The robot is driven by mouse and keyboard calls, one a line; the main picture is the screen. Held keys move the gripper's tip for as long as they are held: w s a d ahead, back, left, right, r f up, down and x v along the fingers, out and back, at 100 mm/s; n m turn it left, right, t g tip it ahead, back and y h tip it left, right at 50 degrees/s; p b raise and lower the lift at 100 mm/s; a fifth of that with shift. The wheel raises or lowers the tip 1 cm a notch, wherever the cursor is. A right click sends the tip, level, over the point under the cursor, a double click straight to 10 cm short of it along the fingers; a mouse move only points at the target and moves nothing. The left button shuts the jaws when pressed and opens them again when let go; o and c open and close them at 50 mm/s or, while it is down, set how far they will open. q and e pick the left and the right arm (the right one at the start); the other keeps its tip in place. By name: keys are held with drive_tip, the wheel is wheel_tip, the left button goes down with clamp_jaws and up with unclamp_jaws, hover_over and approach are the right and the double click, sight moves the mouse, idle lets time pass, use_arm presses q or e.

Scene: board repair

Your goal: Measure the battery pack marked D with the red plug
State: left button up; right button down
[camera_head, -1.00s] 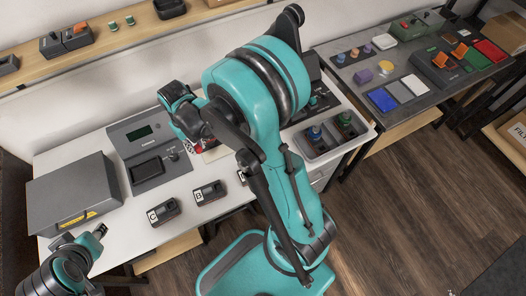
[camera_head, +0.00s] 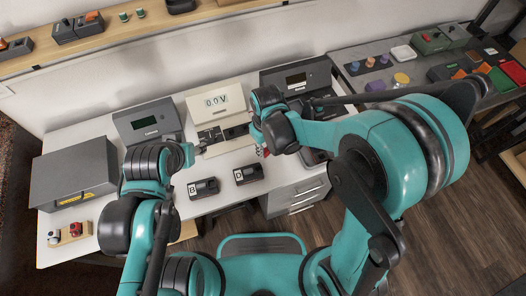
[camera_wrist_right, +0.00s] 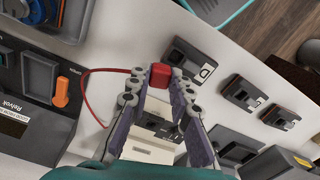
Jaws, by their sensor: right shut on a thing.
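My right gripper (camera_wrist_right: 160,82) is shut on the red plug (camera_wrist_right: 161,73), and a red cable runs from near it. In the head view the right gripper (camera_head: 264,145) is above the bench, just behind pack D. The dark battery pack marked D (camera_head: 249,174) lies on the white bench; in the right wrist view it (camera_wrist_right: 187,59) lies beside the plug, with no visible contact. The meter (camera_head: 215,102) stands behind and reads 0.0 V.
Pack B (camera_head: 204,188) lies left of D. Another pack (camera_wrist_right: 280,118) lies beyond B in the wrist view. A grey box (camera_head: 75,180) and a small wooden holder (camera_head: 70,234) with red and white pieces fill the left end. Bench room in front of the packs is narrow.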

drive_tip(key=shift+n, duration=0.6)
drive_tip(key=shift+s+a+f+b, duration=0.25)
drive_tip(key=shift+a+f+b, duration=0.2)
drive_tip(key=shift+f+b, duration=0.35)
drive_tip(key=shift+s+a+f+b, duration=0.25)
drive_tip(key=shift+a+f+b, duration=0.15)
drive_tip(key=shift+f+b, duration=0.4)
drive_tip(key=shift+s+a+f+b, duration=0.25)
drive_tip(key=shift+a+f+b, duration=0.25)
drive_tip(key=shift+f, duration=0.55)
drive_tip(key=shift+d, duration=0.1)
drive_tip(key=shift+f+b, duration=1)
drive_tip(key=shift+b, duration=0.2)
idle(0.5)
drive_tip(key=c, duration=1)
unclamp_jaws()
